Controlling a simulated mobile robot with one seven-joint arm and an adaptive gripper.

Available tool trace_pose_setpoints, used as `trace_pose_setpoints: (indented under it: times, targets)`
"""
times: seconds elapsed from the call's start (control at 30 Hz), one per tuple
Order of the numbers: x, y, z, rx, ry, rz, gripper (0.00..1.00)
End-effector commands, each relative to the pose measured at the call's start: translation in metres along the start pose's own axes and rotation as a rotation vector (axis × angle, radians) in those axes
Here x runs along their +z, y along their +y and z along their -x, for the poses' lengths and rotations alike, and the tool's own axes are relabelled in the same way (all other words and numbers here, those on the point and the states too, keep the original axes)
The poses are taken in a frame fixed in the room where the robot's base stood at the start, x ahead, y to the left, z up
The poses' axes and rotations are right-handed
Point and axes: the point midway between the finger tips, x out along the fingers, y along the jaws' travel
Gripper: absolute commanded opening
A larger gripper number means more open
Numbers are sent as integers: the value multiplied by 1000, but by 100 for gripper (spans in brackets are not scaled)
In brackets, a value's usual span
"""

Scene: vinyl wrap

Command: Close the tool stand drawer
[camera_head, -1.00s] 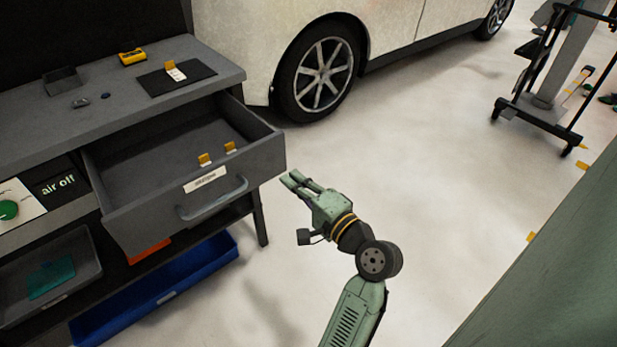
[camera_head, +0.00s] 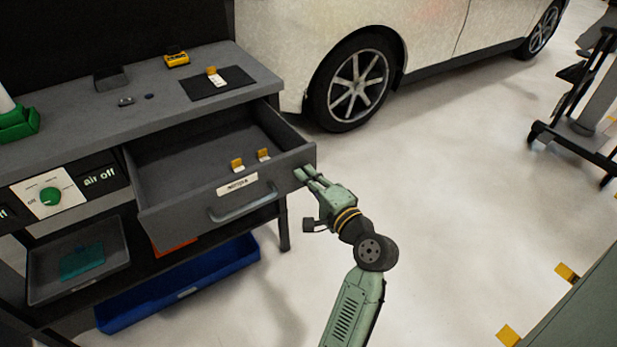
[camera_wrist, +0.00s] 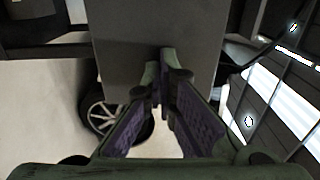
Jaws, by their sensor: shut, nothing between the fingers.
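The tool stand drawer (camera_head: 165,212) is pulled out from under the grey worktop, with a handle (camera_head: 245,207) and a white label (camera_head: 237,184) on its front. Two small yellow-orange items (camera_head: 250,159) are inside it. My gripper (camera_head: 304,174) is shut and empty, its fingertips at the right end of the drawer front, right of the handle. In the wrist view, a grey panel (camera_wrist: 150,28), seemingly the drawer front, fills the middle just beyond the fingertips (camera_wrist: 160,68). I cannot tell whether they touch it.
The worktop (camera_head: 180,105) carries a black mat (camera_head: 240,84) and a yellow box (camera_head: 177,59). Below are a grey tray (camera_head: 110,282) and a blue bin (camera_head: 215,275).

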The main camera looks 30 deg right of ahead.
Motion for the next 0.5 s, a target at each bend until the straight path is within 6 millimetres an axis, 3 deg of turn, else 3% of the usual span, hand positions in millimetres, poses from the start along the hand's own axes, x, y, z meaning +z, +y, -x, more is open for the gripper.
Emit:
trace_pose_setpoints:
  times: [0.27, 0.5]
  targets:
    - [2, -2, -48, 0, -8, -1, 0]
    - [3, -2, -114, -1, -7, 1, 0]
